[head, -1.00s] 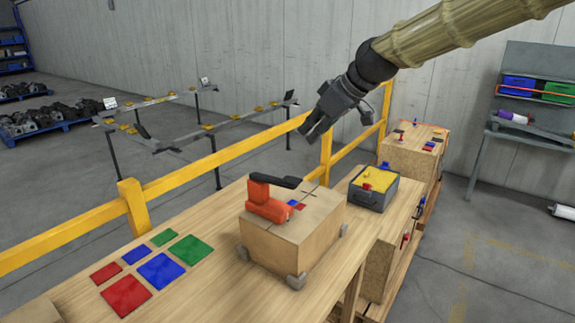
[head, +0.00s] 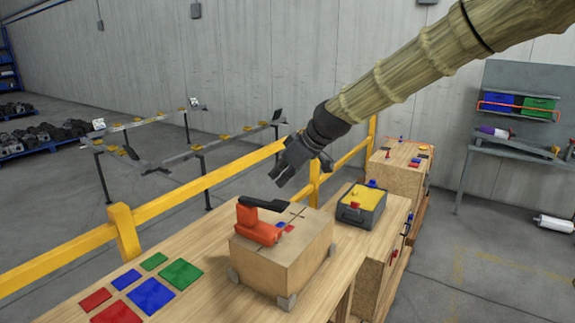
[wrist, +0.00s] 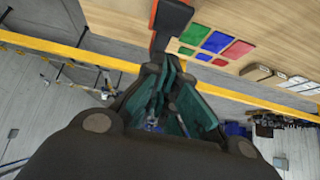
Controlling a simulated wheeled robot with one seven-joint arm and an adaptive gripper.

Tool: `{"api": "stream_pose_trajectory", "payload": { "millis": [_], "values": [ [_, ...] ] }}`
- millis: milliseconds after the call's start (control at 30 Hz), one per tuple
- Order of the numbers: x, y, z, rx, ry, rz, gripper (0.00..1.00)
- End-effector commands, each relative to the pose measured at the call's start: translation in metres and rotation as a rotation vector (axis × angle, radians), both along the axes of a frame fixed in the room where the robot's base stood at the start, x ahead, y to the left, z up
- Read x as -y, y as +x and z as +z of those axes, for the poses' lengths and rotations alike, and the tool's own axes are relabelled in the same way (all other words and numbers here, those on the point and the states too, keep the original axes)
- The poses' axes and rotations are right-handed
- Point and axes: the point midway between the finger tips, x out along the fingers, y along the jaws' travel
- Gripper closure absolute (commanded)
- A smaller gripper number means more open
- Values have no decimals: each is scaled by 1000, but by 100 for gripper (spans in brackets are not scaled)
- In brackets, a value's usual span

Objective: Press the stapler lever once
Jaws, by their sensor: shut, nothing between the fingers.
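An orange stapler (head: 254,232) with a black lever (head: 264,204) stands on a cardboard-coloured box (head: 288,262) on the wooden workbench. The lever sticks out to the right from the top of the orange body. My gripper (head: 277,180) is above the lever, up and slightly right of it, apart from it. Its fingers are shut and empty. In the wrist view my gripper (wrist: 168,95) points towards the bench, and the dark lever (wrist: 172,18) with a strip of the orange body (wrist: 153,12) shows at the top edge.
Red, blue and green squares (head: 150,296) lie flat on the bench (head: 205,305) to the left. A grey case with a yellow top (head: 361,203) stands behind the box to the right. A yellow railing (head: 190,192) runs behind the bench.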

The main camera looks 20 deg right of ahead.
Motion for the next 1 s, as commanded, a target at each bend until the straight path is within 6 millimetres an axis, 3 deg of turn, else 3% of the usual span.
{"api": "stream_pose_trajectory", "payload": {
  "millis": [133,400,1000],
  "values": [
    [-7,8,-13,-2,0,0,100],
    [-4,5,-43,-1,1,0,100],
    [-7,7,-54,4,3,5,100]
  ]
}}
